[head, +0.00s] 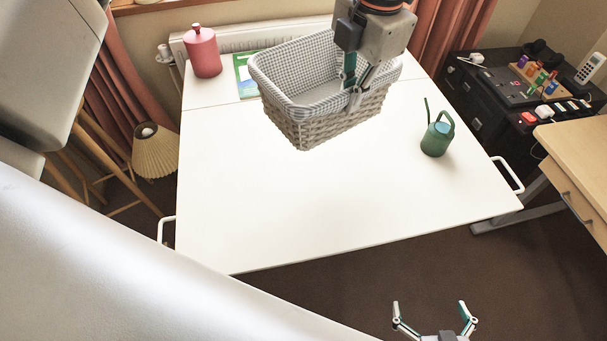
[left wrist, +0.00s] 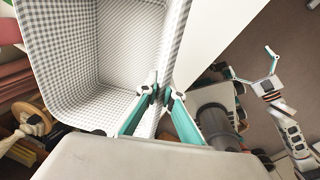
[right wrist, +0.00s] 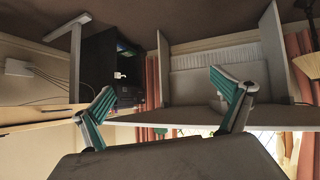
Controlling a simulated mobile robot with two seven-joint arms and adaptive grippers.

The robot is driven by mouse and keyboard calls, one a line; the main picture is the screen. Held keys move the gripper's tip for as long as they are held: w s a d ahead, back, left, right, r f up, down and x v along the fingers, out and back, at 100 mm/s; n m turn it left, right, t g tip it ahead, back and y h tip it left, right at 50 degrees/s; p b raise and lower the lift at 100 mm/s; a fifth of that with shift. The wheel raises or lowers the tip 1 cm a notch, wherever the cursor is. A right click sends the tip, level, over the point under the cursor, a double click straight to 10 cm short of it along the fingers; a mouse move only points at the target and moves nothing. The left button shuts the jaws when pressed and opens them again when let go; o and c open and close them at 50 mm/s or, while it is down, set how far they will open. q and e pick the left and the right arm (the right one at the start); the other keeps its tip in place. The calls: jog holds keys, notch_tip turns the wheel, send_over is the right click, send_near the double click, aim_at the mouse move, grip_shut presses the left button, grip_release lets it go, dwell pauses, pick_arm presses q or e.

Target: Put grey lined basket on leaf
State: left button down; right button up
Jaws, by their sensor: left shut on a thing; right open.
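The grey lined basket (head: 285,122) is wicker with a grey checked cloth lining. My left gripper (head: 355,88) is shut on its near right rim and holds it, slightly tilted, apparently above the white table. In the left wrist view the fingers (left wrist: 158,92) pinch the lined wall of the basket (left wrist: 115,45). The white table top has a seam across it, with a large front panel (head: 300,210) and a narrower back panel (head: 215,90); which one is the leaf is unclear. My right gripper (head: 434,318) is open and empty, in front of the table; its fingers also show in the right wrist view (right wrist: 165,105).
A pink bottle (head: 202,52) and a green book (head: 245,75) are at the table's back left. A green watering can (head: 436,138) stands at the right. The front panel's middle and front are clear. A wooden desk (head: 580,150) is beyond the right edge.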

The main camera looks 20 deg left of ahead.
pick_arm(q)
jog(key=shift+s+f, duration=0.2)
jog(key=shift+s, duration=0.05)
notch_tip(320, 180, down, 20)
jog(key=b, duration=0.1)
jog(key=shift+r+b, duration=0.2)
jog(key=shift+b, duration=0.1)
jog(key=shift+f, duration=0.15)
jog(key=c, duration=2.2)
grip_release()
jog(key=r, duration=0.4)
jog(key=d+r, duration=0.1)
jog(key=r, duration=0.3)
jog(key=r+p, duration=0.1)
jog(key=r, duration=0.3)
jog(key=shift+s+d+r, duration=0.1)
jog(key=shift+s+d, duration=0.05)
jog(key=shift+s, duration=0.25)
